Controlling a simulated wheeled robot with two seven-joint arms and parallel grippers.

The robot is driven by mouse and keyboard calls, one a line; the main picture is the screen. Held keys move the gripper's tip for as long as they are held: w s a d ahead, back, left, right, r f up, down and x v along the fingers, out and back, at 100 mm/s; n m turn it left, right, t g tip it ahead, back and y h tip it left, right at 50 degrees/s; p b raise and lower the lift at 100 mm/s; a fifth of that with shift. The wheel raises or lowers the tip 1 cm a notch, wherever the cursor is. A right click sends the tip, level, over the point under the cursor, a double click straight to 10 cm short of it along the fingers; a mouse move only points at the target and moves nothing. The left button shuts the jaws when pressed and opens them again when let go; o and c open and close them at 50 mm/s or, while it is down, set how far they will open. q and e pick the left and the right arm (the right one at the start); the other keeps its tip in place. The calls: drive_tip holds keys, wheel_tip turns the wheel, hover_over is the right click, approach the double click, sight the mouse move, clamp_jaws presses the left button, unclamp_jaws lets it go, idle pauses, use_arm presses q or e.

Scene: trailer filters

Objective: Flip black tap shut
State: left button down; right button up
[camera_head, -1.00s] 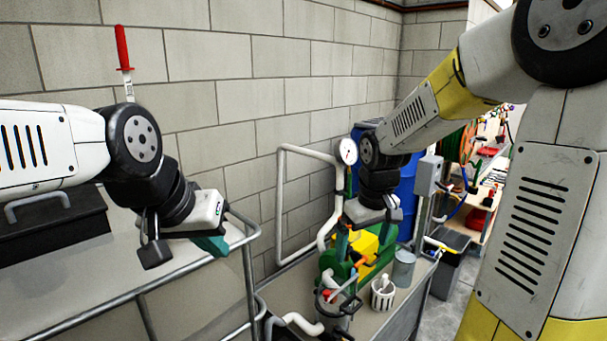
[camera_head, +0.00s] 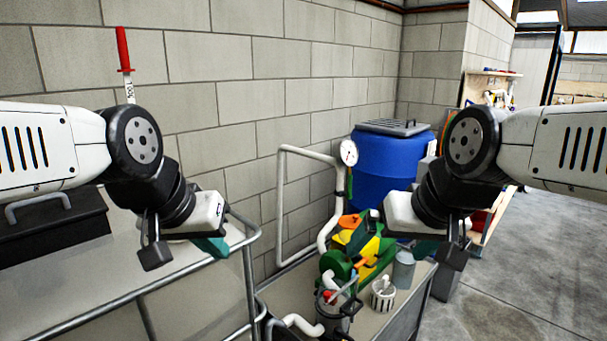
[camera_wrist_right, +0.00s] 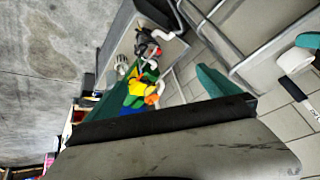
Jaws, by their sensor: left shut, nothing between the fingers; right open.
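The pump unit (camera_head: 365,245), green and yellow with orange parts, stands on the low bench in the head view; it also shows tilted in the right wrist view (camera_wrist_right: 138,92). A grey filter housing (camera_head: 335,305) with a red part on top stands in front of it. Dark fittings sit around the housing, but I cannot make out the black tap clearly. My left gripper (camera_head: 213,246) is shut and empty above the left railing. My right gripper (camera_head: 427,250) is open and empty, above and right of the pump; its teal fingers show apart in the right wrist view (camera_wrist_right: 165,90).
A blue drum (camera_head: 385,175) stands behind the pump. A white pipe (camera_head: 281,205) with a gauge (camera_head: 348,153) runs along the block wall. A metal railing (camera_head: 250,275) is at left. A slotted white cup (camera_head: 383,294) and a grey canister (camera_head: 403,270) stand beside the pump. Floor at right is open.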

drive_tip(key=c, duration=1)
drive_tip(key=shift+w+d, duration=0.1)
drive_tip(key=shift+w, duration=0.4)
drive_tip(key=c, duration=0.7)
drive_tip(key=w, duration=0.2)
drive_tip(key=n+g, duration=0.1)
drive_tip(key=shift+w+d+f, duration=0.25)
drive_tip(key=shift+w, duration=0.15)
clamp_jaws()
drive_tip(key=w+d+f+n+g, duration=0.2)
drive_tip(key=w+f, duration=0.4)
drive_tip(key=w, duration=0.2)
drive_tip(key=w+d+f+n+g, duration=0.2)
drive_tip(key=w+f+n, duration=0.1)
drive_tip(key=w+f, duration=0.3)
drive_tip(key=w+d+f+n+y, duration=0.1)
drive_tip(key=w+d+f, duration=0.1)
drive_tip(key=f, duration=0.6)
drive_tip(key=w+d+f+n+g+y, duration=0.1)
drive_tip(key=w+d+f+y, duration=0.1)
drive_tip(key=f, duration=0.6)
drive_tip(key=w+d+f+n+y, duration=0.1)
drive_tip(key=w+f, duration=0.3)
drive_tip(key=f, duration=0.4)
drive_tip(key=shift+w+d+f+g+y, duration=0.2)
drive_tip(key=shift+d+g+y, duration=0.1)
drive_tip(key=shift+d+g, duration=0.15)
